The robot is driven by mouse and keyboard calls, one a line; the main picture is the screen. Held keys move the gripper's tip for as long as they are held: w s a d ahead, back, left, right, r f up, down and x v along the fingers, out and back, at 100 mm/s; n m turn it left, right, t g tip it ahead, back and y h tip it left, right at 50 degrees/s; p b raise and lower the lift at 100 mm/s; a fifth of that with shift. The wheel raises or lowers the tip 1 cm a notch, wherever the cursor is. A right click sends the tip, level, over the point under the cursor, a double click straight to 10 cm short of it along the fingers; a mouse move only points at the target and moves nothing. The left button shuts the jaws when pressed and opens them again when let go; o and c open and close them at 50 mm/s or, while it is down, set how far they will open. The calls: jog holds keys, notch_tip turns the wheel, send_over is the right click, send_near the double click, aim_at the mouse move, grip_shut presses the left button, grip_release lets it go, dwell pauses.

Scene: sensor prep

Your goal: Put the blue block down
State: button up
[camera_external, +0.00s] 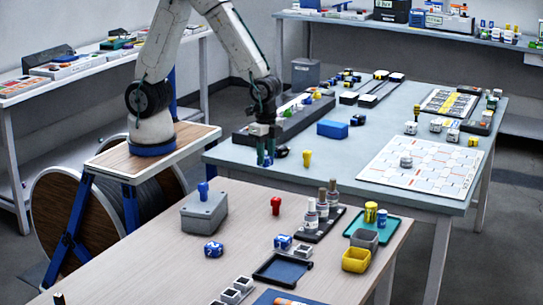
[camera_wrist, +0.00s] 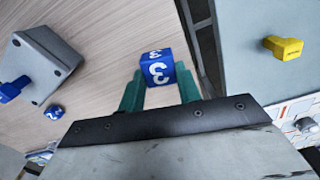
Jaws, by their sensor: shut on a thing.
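My gripper (camera_external: 265,158) points down near the left end of the grey-blue table. In the wrist view, its green fingers (camera_wrist: 160,88) are shut on a blue block (camera_wrist: 158,68) with a white 3 on it. That view shows the wooden tabletop below the held block, close to the table's edge.
A grey box with a blue knob (camera_external: 204,213) stands on the wooden table (camera_external: 150,270), with a red peg (camera_external: 276,205) to its right. A yellow peg (camera_external: 307,158) stands on the grey-blue table (camera_external: 365,140). The wood between box and red peg is clear.

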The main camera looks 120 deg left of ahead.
jog(key=shift+n, duration=0.6)
jog(key=a, duration=1.7)
jog(key=shift+w+a+f, duration=0.15)
jog(key=shift+w+a, duration=0.05)
jog(key=shift+w, duration=0.05)
jog(key=shift+n, duration=0.5)
jog(key=s+a, duration=0.2)
jog(key=a, duration=0.3)
jog(key=s+a, duration=0.2)
jog(key=a, duration=0.4)
jog(key=s+a, duration=0.2)
jog(key=a, duration=0.4)
jog(key=shift+s+f, duration=0.15)
jog(key=shift+f, duration=0.05)
jog(key=w+a, duration=0.2)
jog(key=w, duration=0.2)
jog(key=w+a+f, duration=0.1)
jog(key=w+a, duration=0.2)
jog(key=w, duration=0.2)
jog(key=w+a, duration=0.2)
jog(key=w, duration=0.3)
jog(key=shift+a+f, duration=0.3)
jog(key=shift+f, duration=1.7)
jog(key=shift+f, duration=0.1)
jog(key=o, duration=0.7)
jog(key=shift+c, duration=0.2)
jog(key=shift+o, duration=1.4)
